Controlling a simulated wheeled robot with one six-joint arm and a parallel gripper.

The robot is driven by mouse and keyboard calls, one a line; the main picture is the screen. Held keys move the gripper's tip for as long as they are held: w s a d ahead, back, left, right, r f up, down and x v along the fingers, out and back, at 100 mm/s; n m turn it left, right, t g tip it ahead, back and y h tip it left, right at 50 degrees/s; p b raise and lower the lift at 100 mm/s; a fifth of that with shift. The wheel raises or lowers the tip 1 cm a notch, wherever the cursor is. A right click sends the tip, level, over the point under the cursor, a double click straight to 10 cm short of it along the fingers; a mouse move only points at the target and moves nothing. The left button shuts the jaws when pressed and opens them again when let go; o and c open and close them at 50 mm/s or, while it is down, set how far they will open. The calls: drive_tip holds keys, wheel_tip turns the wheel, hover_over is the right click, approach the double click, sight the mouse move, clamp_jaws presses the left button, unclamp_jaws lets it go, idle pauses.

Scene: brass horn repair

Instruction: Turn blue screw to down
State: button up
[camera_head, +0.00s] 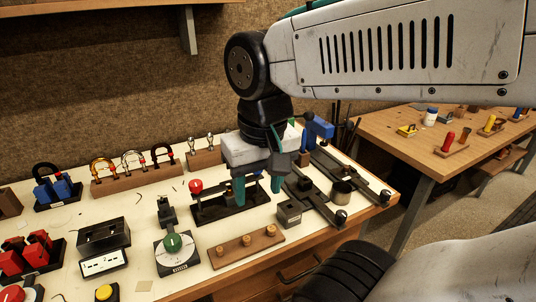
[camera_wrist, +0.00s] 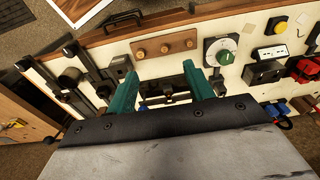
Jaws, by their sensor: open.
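My gripper (camera_head: 258,187) is open and empty, with its two teal fingers pointing down over a black base (camera_head: 232,208) on the bench. In the wrist view my gripper (camera_wrist: 160,76) shows its fingers wide apart, with nothing held between them. A blue vise-like piece (camera_head: 318,129) stands at the back right of the bench, just right of the gripper. I cannot make out a separate blue screw on it or which way it is turned. The blue piece is not clearly visible in the wrist view.
A red-knobbed lever (camera_head: 195,187) stands left of the gripper. Black rails (camera_head: 318,180) and a small grey box (camera_head: 289,214) lie to the right. A wooden peg strip (camera_head: 246,246) and a green dial (camera_head: 173,243) are in front. Blue blocks (camera_head: 58,188) sit far left.

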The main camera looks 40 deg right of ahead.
drive_tip(key=w+d+m, duration=0.4)
drive_tip(key=w+m, duration=0.1)
drive_tip(key=m, duration=0.4)
drive_tip(key=w+d+f+m, duration=0.1)
drive_tip(key=w+d+m, duration=0.4)
drive_tip(key=m, duration=0.4)
drive_tip(key=w+d+m+g, duration=0.1)
drive_tip(key=w+d+m, duration=0.3)
drive_tip(key=m, duration=0.5)
drive_tip(key=shift+w+d+f, duration=0.2)
drive_tip(key=shift+w, duration=0.45)
drive_tip(key=shift+w+d+f, duration=0.15)
drive_tip(key=shift+w+f, duration=0.05)
drive_tip(key=shift+w, duration=0.45)
drive_tip(key=shift+w+d+f+m, duration=0.15)
drive_tip(key=shift+w+d+m, duration=0.1)
drive_tip(key=shift+m, duration=0.25)
drive_tip(key=shift+d+f, duration=0.1)
drive_tip(key=shift+f, duration=0.1)
wheel_tip(320, 180, down, 7)
drive_tip(key=shift+f, duration=0.2)
drive_tip(key=c, duration=1)
